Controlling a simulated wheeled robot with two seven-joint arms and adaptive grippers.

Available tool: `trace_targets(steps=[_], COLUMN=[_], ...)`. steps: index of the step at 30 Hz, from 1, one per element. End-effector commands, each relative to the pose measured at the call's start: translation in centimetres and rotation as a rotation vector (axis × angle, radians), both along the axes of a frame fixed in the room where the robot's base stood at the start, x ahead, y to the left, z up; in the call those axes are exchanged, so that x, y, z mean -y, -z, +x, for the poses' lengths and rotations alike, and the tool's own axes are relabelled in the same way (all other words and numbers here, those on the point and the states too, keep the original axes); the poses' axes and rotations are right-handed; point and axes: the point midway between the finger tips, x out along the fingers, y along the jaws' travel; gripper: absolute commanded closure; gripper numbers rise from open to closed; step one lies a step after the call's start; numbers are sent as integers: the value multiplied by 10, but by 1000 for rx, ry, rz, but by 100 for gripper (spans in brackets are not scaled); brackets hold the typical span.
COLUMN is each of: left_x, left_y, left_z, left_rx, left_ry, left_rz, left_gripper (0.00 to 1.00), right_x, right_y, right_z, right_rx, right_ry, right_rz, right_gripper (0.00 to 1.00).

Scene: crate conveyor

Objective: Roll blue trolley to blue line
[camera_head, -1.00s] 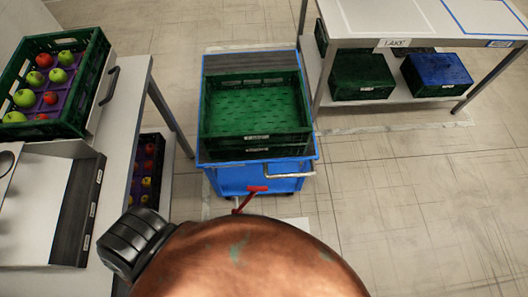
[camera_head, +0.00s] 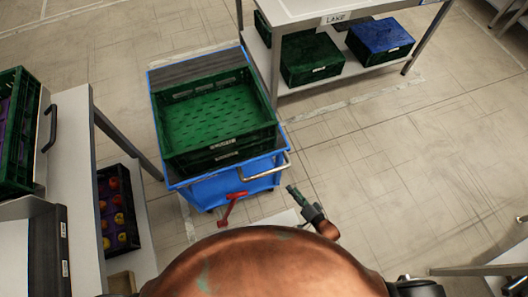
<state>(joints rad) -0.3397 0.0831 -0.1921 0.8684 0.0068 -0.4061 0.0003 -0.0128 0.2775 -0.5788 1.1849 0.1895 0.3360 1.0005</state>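The blue trolley (camera_head: 228,187) stands left of centre in the head view, with its near end toward me. Stacked green crates (camera_head: 215,110) sit on it; the top one looks empty. A silver handle bar (camera_head: 277,169) sticks out at its near right corner, and a red lever (camera_head: 231,207) is low at the front. My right gripper (camera_head: 294,194) is just right of the trolley's near end, below the handle bar and apart from it; its fingers are too small to judge. My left gripper is not in view. I see no blue line on the floor.
A table (camera_head: 300,12) labelled LAKE stands behind right, with green crates (camera_head: 312,60) and a blue crate (camera_head: 380,40) on its lower shelf. A bench (camera_head: 75,145) with crates is at the left. Floor (camera_head: 400,150) to the right is mostly clear.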

Motion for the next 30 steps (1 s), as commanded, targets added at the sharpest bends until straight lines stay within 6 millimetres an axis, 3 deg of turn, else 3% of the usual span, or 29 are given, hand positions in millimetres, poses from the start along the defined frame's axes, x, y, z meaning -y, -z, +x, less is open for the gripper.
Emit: trace_targets(steps=[1, 3, 6, 9, 12, 17, 30], left_x=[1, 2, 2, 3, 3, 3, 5], left_y=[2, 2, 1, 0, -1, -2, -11], left_z=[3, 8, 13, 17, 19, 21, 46], left_rx=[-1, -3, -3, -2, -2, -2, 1], left_ry=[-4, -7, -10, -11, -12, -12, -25], left_rz=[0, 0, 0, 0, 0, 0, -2], left_gripper=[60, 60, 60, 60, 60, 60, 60], right_x=[-27, -58, -87, -102, -110, -117, -156], right_y=[-41, -92, -146, -177, -194, -203, -214], right_z=[23, 40, 49, 51, 51, 55, 100], right_rx=[56, 100, 128, 135, 141, 148, 151], right_ry=[-23, -57, -106, -140, -162, -172, -171], right_rz=[136, 318, 511, 624, 680, 698, 697], right_gripper=[67, 67, 67, 67, 67, 67, 67])
